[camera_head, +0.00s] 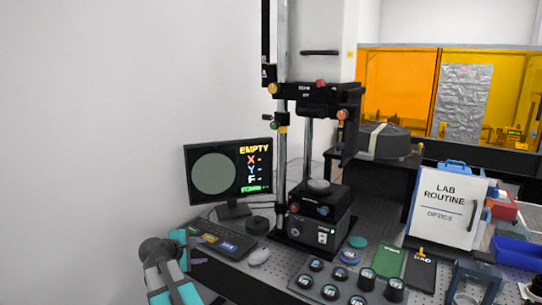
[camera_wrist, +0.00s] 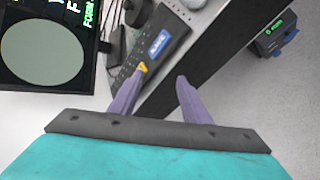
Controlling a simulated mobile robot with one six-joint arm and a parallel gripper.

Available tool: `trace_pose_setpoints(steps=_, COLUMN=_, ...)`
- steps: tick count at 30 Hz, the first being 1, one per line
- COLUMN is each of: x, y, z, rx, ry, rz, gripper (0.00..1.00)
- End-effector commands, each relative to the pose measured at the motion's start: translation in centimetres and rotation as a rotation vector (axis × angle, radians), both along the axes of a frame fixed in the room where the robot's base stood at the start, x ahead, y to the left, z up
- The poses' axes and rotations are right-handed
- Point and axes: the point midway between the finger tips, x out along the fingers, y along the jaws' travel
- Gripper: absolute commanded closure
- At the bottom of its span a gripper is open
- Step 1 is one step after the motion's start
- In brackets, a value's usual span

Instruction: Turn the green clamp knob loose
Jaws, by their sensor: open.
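A monitor (camera_head: 229,170) reading EMPTY stands left of the column. Yellow (camera_head: 272,88), red (camera_head: 321,83) and orange (camera_head: 342,114) knobs are on the carriage. A mouse (camera_head: 259,257) and a tray of optics (camera_head: 340,284) lie in front. The white wall side at left is clear.

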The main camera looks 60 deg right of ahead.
Motion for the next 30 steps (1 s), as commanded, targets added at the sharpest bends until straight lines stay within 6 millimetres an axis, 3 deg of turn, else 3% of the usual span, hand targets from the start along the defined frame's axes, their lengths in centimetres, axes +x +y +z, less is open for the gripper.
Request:
trace_pose_setpoints(steps=1, x=-0.1, y=-1.3, z=2.5, rx=-0.036, ry=-0.004, rz=-0.001, gripper=0.57)
trace_pose_setpoints(steps=11, x=-2.9, y=-7.5, z=16.9, rx=-0.267, ry=0.032, rz=-0.012, gripper=0.57)
trace_pose_setpoints(steps=21, x=-8.4, y=-11.8, z=31.9, rx=-0.499, ry=0.104, rz=-0.070, gripper=0.57)
trace_pose_setpoints(steps=27, x=-11.5, y=-12.8, z=38.3, rx=-0.595, ry=0.148, rz=-0.109, gripper=0.57)
trace_pose_setpoints(steps=30, x=-12.5, y=-13.0, z=40.0, rx=-0.621, ry=0.163, rz=-0.121, gripper=0.57)
